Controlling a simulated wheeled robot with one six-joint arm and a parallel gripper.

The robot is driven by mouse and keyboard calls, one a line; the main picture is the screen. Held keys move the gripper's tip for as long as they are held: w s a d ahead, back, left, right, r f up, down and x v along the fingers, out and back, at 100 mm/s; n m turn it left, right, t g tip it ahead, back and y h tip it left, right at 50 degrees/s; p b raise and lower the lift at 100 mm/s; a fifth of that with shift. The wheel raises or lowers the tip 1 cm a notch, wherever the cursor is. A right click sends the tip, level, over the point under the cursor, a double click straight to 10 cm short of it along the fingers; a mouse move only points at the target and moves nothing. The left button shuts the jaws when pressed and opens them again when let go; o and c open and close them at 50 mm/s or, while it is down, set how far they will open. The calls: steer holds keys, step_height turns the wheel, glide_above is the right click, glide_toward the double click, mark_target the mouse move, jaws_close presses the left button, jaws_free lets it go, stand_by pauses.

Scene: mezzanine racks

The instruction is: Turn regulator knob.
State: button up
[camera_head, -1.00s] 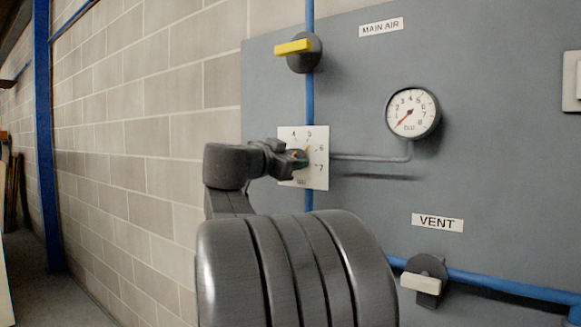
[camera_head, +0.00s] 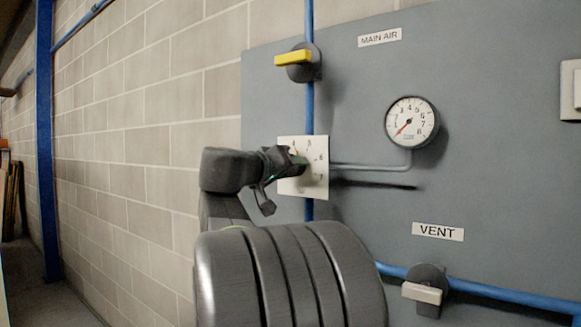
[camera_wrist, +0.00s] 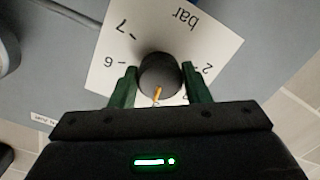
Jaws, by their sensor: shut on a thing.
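The regulator knob (camera_wrist: 159,72) is dark and round, with an orange pointer mark pointing toward my palm in the wrist view. It sits on a white square scale plate (camera_head: 316,186) with numbers and the word "bar" (camera_wrist: 186,17). My gripper (camera_wrist: 160,82) is shut on the knob, one green finger on either side. In the head view my gripper (camera_head: 296,163) is at the plate and hides the knob. The fingers cover part of the scale. The round pressure gauge (camera_head: 411,122) has its red needle at the low end, pointing down-left.
A yellow-handled valve (camera_head: 294,58) is on the blue pipe above, near the MAIN AIR label (camera_head: 380,37). A VENT valve (camera_head: 423,293) with a pale handle is low on the right. A thin grey pipe (camera_head: 370,167) joins plate and gauge. A block wall (camera_head: 150,130) is left.

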steer(key=n+p, duration=0.4)
steer(key=n, duration=0.6)
steer(key=shift+h, duration=0.4)
steer(key=shift+n+p, duration=0.3)
steer(key=shift+n, duration=0.1)
steer(key=o, duration=1)
steer(key=shift+c, duration=0.2)
steer(key=v, duration=1.3)
steer(key=shift+s+a+r, duration=0.25)
steer(key=shift+a, duration=0.1)
